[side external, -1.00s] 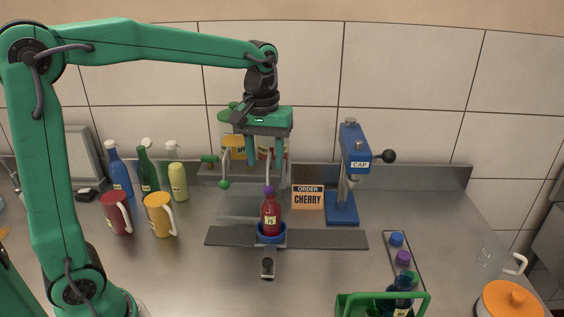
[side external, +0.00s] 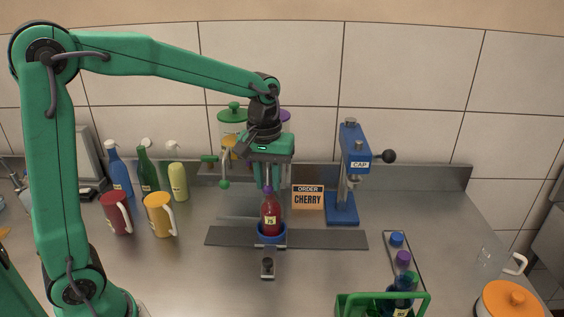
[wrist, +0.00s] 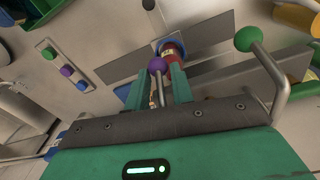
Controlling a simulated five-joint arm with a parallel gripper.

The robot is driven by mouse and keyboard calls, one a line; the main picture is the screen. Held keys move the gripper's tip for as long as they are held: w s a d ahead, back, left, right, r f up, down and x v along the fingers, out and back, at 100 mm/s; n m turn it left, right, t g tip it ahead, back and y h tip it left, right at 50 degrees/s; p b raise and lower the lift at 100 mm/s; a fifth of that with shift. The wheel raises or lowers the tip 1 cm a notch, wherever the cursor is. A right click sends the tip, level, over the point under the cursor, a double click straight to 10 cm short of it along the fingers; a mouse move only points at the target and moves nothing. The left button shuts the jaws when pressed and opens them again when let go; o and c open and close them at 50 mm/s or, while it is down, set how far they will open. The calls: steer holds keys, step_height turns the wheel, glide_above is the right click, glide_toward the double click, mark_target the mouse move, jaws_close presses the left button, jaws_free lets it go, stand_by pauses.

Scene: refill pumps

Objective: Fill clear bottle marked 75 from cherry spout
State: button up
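The bottle marked 75 (side external: 270,214) stands upright in the blue holder (side external: 272,236) on the grey rail, and looks red through most of its body. Its red side also shows in the wrist view (wrist: 174,50). A purple lever knob (wrist: 157,64) sits just above the bottle in the side view (side external: 267,189). My gripper (wrist: 158,82) points down over it, with its green fingers apart on either side of the knob's stem; no firm grip shows. My gripper hides the cherry spout and much of the tanks behind.
A green-knobbed lever (side external: 224,184) stands left of my gripper. A blue CAP press (side external: 350,175) and an ORDER CHERRY sign (side external: 308,197) are to the right. Caps lie on a strip (side external: 416,265), beside a green crate (side external: 425,300). Mugs and bottles stand left.

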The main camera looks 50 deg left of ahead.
jaws_close()
steer(key=shift+a+r, duration=0.1)
steer(key=shift+r, duration=0.7)
steer(key=o, duration=0.6)
jaws_free()
steer(key=shift+s+r, duration=0.2)
steer(key=shift+r, duration=3.75)
